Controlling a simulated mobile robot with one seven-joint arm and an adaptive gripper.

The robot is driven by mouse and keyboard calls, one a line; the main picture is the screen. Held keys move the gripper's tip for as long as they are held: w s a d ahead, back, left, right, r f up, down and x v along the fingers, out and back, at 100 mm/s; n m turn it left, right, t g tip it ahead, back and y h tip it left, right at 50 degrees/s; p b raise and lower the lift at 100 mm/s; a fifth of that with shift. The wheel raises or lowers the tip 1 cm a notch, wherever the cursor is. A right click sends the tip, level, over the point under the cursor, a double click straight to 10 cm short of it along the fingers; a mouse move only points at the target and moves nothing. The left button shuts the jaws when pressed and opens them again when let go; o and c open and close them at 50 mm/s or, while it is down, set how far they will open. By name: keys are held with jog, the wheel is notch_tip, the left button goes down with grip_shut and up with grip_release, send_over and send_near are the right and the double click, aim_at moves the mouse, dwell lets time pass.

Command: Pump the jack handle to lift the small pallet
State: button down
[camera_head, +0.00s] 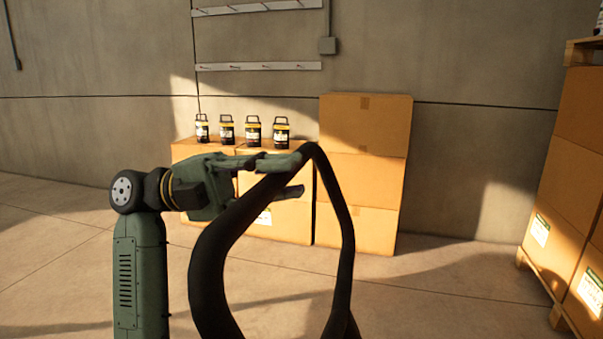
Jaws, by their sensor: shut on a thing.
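The jack handle (209,262) is a thick black loop that rises from the bottom of the view to a rounded peak. My gripper (296,174) reaches in from the left, level, and is shut on the handle's left side just below the peak. One finger lies above and one below, with the black bar between them. The small pallet and the body of the jack are not in view.
Stacked cardboard boxes (364,172) stand against the concrete wall behind the handle. Several black canisters (253,131) stand on the lower boxes. More boxes (567,195) on a pallet are at the right edge. The floor (440,290) between is clear.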

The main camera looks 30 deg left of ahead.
jog(key=shift+v, duration=0.8)
jog(key=shift+f, duration=0.15)
jog(key=shift+d, duration=0.1)
jog(key=c, duration=1.4)
grip_release()
jog(key=v, duration=1.2)
jog(key=shift+w, duration=0.1)
